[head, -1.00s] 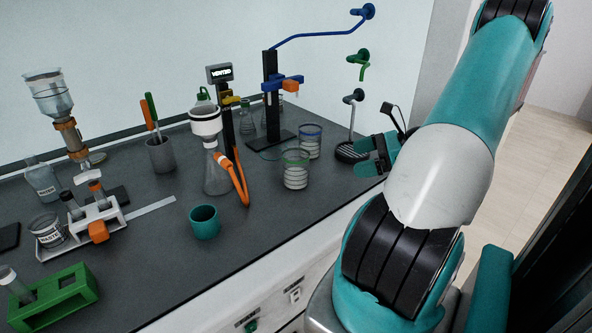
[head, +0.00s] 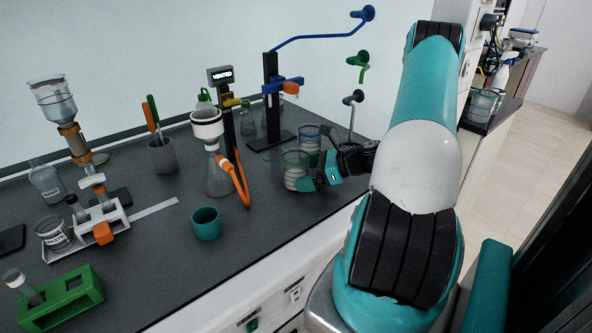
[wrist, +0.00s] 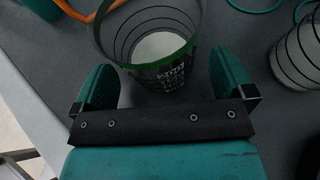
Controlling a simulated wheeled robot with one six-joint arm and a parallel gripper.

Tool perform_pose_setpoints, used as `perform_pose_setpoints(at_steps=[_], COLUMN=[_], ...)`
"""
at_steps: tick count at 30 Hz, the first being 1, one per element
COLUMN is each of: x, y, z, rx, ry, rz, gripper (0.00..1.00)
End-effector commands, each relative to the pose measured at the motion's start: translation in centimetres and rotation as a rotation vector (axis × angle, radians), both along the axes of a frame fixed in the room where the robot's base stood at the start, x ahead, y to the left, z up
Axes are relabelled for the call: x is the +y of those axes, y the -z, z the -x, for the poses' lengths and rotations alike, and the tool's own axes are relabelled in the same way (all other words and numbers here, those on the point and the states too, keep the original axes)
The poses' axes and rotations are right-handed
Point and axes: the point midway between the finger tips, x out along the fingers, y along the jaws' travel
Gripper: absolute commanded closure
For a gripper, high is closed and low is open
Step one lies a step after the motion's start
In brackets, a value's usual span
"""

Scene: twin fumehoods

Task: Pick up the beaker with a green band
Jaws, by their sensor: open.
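The beaker with a green band (head: 294,160) is a clear glass standing upright on the dark bench. It also shows large at the top middle of the wrist view (wrist: 160,70), with its green rim band and dark print facing me. My gripper (head: 319,176) is at its right side in the head view, with teal fingers covering part of its lower right. In the wrist view my gripper (wrist: 163,66) is open, with one finger on each side of the beaker's near part and gaps visible. I cannot tell whether either finger touches the glass.
A blue-banded beaker (head: 309,140) stands close behind, partly hidden by my arm. A flask with funnel (head: 217,170) and orange hose (head: 239,180) stands to the left. A teal cup (head: 206,224) is nearer the bench edge. Bench between cup and beaker is clear.

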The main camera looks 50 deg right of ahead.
Motion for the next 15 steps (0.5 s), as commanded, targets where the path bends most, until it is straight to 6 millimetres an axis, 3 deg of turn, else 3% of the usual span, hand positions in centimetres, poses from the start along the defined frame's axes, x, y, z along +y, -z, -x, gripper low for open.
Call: perform_pose_setpoints(at_steps=[4, 12, 15], x=[0.8, 0.9, 0.9], y=[0.6, 0.8, 0.8], z=[-1.5, -1.8, -1.8], rx=[0.0, -0.001, -0.001], ry=[-0.002, 0.001, 0.001], rz=[0.0, 0.001, 0.001], gripper=[0.0, 0.0, 0.21])
